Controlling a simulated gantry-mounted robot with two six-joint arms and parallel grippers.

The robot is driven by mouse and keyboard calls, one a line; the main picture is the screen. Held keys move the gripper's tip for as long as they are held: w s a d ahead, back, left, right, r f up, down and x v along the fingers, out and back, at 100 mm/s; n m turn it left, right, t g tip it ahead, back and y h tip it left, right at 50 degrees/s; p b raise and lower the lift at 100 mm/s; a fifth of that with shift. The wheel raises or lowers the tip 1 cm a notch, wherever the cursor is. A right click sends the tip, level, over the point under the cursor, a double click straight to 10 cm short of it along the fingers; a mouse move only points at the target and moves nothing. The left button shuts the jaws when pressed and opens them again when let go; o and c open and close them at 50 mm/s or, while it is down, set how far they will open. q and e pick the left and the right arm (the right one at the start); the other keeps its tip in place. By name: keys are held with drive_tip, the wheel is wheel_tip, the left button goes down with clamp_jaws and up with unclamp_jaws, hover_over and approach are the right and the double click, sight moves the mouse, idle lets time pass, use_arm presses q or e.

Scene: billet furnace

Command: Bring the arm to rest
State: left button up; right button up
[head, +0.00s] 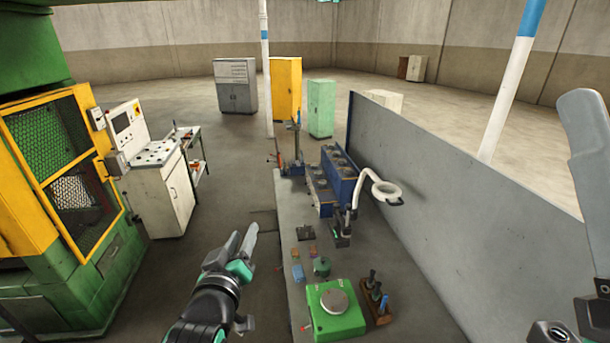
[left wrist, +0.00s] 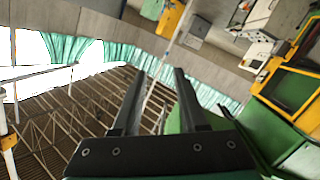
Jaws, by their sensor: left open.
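My left gripper (head: 246,241) is in the lower middle of the head view, left of the workbench and apart from it. Its two fingers point up and away. In the left wrist view the fingers (left wrist: 158,75) stand apart with nothing between them, so it is open and empty. Behind them that view shows roof trusses, green curtains and a tilted view of the hall. On the right edge of the head view a grey link and a dark mount of mine show. The fingertips of my right gripper cannot be made out there.
The workbench (head: 288,241) carries a green device (head: 338,322), a white ring lamp (head: 387,191) and blue bins (head: 340,175). A grey panel (head: 440,190) stands along its right side. A green and yellow machine (head: 60,185) and a white control desk (head: 160,195) stand left. Floor between is clear.

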use_arm(q)
drive_tip(key=s+a+r+t, duration=0.2)
drive_tip(key=s+r, duration=0.1)
drive_tip(key=r, duration=0.4)
drive_tip(key=s+a+r+t, duration=0.2)
drive_tip(key=s+a+r, duration=0.1)
drive_tip(key=r, duration=0.5)
drive_tip(key=s+r+m+t+h, duration=0.1)
drive_tip(key=s+r+m+t, duration=0.5)
drive_tip(key=s+r, duration=0.9)
drive_tip(key=s+t, duration=0.1)
drive_tip(key=s, duration=0.2)
drive_tip(key=shift+s+a+r, duration=0.2)
drive_tip(key=shift+s, duration=0.1)
